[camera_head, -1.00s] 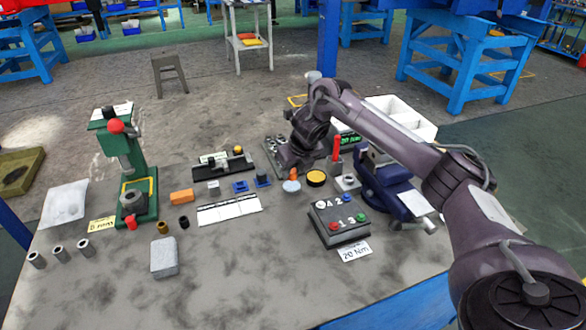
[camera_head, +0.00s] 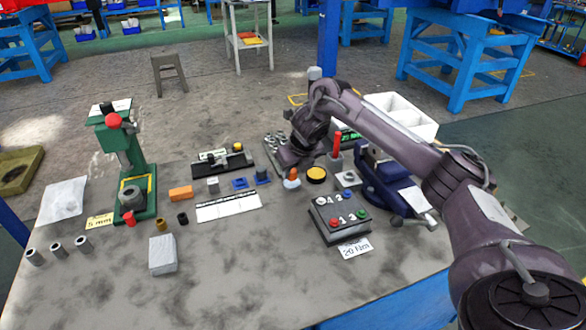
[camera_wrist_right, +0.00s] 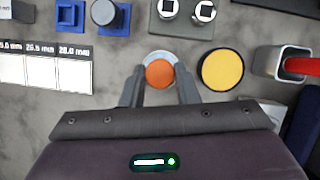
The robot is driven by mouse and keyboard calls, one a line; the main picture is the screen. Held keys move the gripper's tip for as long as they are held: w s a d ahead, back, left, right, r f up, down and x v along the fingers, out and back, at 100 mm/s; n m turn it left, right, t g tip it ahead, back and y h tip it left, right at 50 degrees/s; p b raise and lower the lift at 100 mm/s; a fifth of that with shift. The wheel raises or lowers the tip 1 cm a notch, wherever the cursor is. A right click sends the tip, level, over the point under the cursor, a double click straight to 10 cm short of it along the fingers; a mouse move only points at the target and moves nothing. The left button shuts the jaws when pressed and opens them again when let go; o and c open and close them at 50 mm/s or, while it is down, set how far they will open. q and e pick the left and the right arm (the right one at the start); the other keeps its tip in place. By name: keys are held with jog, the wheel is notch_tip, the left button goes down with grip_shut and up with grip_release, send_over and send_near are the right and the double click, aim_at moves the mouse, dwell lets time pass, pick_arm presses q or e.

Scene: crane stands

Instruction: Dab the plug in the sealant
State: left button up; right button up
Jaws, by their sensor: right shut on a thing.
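My right gripper (camera_wrist_right: 160,92) is shut on a small round orange piece, the plug (camera_wrist_right: 159,73), which sits between its fingertips. In the head view, the right gripper (camera_head: 292,168) points down over the worktop, with the orange plug (camera_head: 292,173) at its tip. A pale round disc (camera_head: 291,184) lies directly under the plug; its rim (camera_wrist_right: 152,55) shows around the plug in the wrist view. I cannot tell if they touch. A black round pot with a yellow top (camera_head: 316,175) stands just right of it (camera_wrist_right: 222,69). Which one holds the sealant is not clear. My left gripper is not in view.
A grey holder with a red handle (camera_head: 336,157) and a blue vise (camera_head: 380,185) stand close to the right. A button box (camera_head: 340,217) is in front. Blue fixtures (camera_head: 240,183) and a white size card (camera_head: 228,207) lie left.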

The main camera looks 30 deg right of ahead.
aim_at(293, 171)
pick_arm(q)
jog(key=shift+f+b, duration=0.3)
pick_arm(e)
jog(key=shift+f, duration=0.55)
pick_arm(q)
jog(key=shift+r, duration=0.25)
pick_arm(e)
jog(key=shift+f, duration=0.1)
dwell(1.2)
jog(key=shift+r+p, duration=0.25)
jog(key=shift+p, duration=0.15)
jog(key=shift+r+p, duration=0.85)
jog(key=shift+r, duration=0.1)
jog(key=shift+r+p, duration=0.65)
jog(key=shift+r, duration=0.05)
jog(key=shift+r+p, duration=0.8)
jog(key=shift+r, duration=0.05)
jog(key=shift+r+p, duration=0.8)
jog(key=shift+r, duration=0.05)
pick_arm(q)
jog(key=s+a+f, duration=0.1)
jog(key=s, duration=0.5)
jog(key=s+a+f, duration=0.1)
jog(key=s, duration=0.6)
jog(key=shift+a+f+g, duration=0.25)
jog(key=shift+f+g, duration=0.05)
